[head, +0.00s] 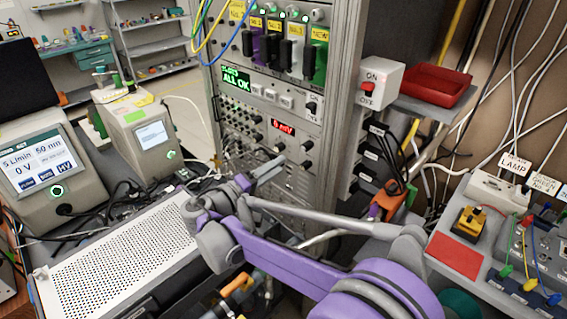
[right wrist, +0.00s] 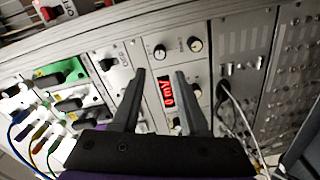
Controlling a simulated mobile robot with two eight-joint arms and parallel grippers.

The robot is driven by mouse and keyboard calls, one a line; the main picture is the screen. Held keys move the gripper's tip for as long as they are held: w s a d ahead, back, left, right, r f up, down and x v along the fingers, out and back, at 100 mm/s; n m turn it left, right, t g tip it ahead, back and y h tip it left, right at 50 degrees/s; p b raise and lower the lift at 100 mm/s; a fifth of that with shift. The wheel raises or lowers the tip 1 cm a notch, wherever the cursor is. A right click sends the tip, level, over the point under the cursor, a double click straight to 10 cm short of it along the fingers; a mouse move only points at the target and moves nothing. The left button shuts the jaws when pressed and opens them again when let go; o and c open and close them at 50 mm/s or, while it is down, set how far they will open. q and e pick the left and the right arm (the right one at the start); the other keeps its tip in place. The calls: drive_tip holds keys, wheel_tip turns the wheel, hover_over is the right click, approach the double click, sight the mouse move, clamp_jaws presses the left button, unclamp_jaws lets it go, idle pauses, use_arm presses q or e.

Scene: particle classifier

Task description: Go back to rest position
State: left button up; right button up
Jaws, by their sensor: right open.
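My right gripper (head: 272,168) is in front of the instrument rack in the head view, at the end of my purple and grey arm, which reaches in from the lower right. In the right wrist view the same gripper (right wrist: 160,74) has two dark fingers standing apart, with nothing between them. The red mV display (right wrist: 168,92) of the rack shows behind the fingers. I cannot tell the exact gap between fingertips and panel. My left gripper does not show.
The instrument rack (head: 330,130) with knobs and cables stands close ahead. A perforated metal case (head: 120,255) is at lower left, with a display unit (head: 40,175) behind it. A red tray (head: 437,85) and a switch box (head: 381,82) are at right. Cables hang along the right wall.

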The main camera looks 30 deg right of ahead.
idle(0.5)
drive_tip(key=s+d+f+n+g+y, duration=0.1)
drive_tip(key=s+d+f+g+y, duration=0.15)
drive_tip(key=s+f+y, duration=0.75)
drive_tip(key=s+a+f+t+y, duration=0.1)
drive_tip(key=s+a+f+y, duration=0.2)
drive_tip(key=s, duration=0.5)
drive_tip(key=s+a+f+m+y, duration=0.1)
drive_tip(key=s+a+f+y, duration=0.3)
drive_tip(key=s+a+f, duration=0.2)
drive_tip(key=s+a, duration=0.1)
drive_tip(key=s, duration=0.1)
drive_tip(key=shift+s+f+t, duration=0.15)
drive_tip(key=shift+s+t, duration=0.15)
drive_tip(key=shift+t, duration=0.05)
drive_tip(key=shift+s+d, duration=0.1)
